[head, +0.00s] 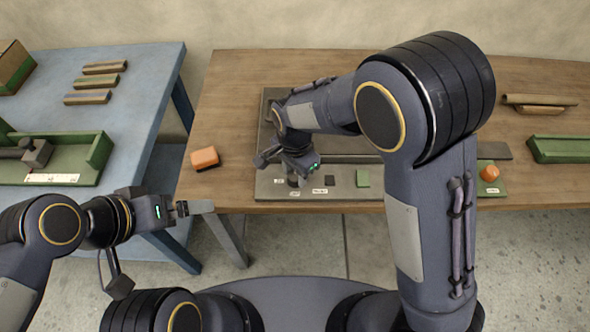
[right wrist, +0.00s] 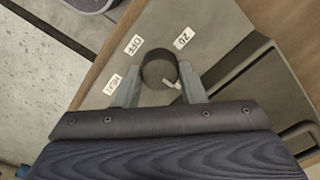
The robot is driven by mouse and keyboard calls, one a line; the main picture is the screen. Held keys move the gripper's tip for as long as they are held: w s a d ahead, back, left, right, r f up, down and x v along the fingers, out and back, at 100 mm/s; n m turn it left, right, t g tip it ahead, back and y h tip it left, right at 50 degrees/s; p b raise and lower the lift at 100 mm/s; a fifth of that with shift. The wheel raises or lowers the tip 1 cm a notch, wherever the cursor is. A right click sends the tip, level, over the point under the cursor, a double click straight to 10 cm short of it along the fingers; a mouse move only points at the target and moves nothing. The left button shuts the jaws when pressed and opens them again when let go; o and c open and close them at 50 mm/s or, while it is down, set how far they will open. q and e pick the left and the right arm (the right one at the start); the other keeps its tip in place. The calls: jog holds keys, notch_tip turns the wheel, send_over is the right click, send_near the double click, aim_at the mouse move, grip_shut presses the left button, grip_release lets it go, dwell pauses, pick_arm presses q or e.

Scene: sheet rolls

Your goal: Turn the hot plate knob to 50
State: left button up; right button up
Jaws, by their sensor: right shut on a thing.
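The hot plate knob (right wrist: 157,66) is a dark round knob on a grey panel (right wrist: 222,38). In the right wrist view it sits between the two fingers of my right gripper (right wrist: 158,84), which is shut on it. A small pale mark (right wrist: 172,85) shows at the knob's lower right edge. White labels around it read OFF (right wrist: 133,45) and 20 (right wrist: 184,38); a third label (right wrist: 115,84) at the left is not clearly legible. In the head view my right gripper (head: 296,178) reaches down to the panel's front left. My left gripper (head: 181,208) is apart from the panel, its jaws unclear.
The panel lies on a wooden table (head: 235,100), with a dark square (head: 330,181) and a green square (head: 362,178) near its front edge. An orange block (head: 205,158) lies left of it. A blue table (head: 140,80) with a green tray (head: 95,160) stands at left.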

aim_at(295, 175)
jog(key=shift+r, duration=0.1)
jog(key=o, duration=1)
notch_tip(295, 175, up, 8)
jog(key=shift+f, duration=0.15)
dwell(0.4)
jog(key=s+d+r+n+y+p, duration=0.1)
jog(key=s+d+r+n+y, duration=0.15)
jog(key=d+r, duration=0.4)
jog(key=s+d+r+n+t, duration=0.1)
jog(key=s+d+t, duration=0.1)
jog(key=s+d, duration=0.2)
jog(key=s+d+r+n+t+y, duration=0.1)
jog(key=s+d+n+t, duration=0.1)
jog(key=s+d, duration=0.3)
jog(key=s+d+r+n+t+p, duration=0.1)
jog(key=s+d+n, duration=0.1)
jog(key=s+d, duration=0.3)
jog(key=shift+s+t, duration=0.4)
jog(key=shift+s, duration=0.3)
